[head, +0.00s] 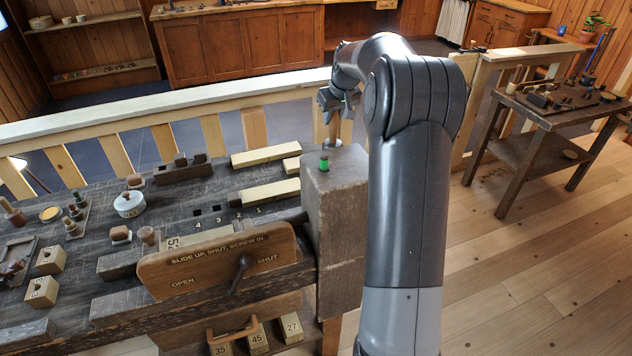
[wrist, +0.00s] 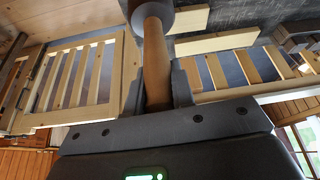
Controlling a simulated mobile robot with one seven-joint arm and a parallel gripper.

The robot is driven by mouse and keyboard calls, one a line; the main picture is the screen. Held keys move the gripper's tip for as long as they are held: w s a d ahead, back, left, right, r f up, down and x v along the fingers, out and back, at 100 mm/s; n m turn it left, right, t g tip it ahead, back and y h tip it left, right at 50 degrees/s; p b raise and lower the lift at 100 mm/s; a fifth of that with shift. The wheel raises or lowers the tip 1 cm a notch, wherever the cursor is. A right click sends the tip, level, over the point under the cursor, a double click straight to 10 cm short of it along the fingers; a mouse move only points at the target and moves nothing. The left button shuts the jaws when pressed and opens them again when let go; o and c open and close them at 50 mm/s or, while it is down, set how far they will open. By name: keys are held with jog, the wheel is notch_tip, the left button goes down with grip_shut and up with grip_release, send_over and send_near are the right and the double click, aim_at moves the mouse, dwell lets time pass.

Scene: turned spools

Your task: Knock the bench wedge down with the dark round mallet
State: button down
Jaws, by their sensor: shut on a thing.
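My gripper (head: 338,102) is above the right end of the workbench, at the far side of a big dark block (head: 336,195). In the wrist view my gripper (wrist: 158,82) is shut on the wooden handle of the mallet (wrist: 156,55). The mallet's dark round head shows at the top of that view, partly cut off.
The bench holds a vice board (head: 220,261) with a lever, pale wooden bars (head: 265,193), a white lidded pot (head: 129,204) and numbered blocks (head: 43,291). A pale railing (head: 170,107) runs behind. A second table (head: 558,112) stands right, with open floor before it.

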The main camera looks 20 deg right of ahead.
aim_at(333, 127)
jog(key=shift+r, duration=0.1)
dwell(0.3)
jog(key=shift+f, duration=2.1)
jog(key=shift+r, duration=1.65)
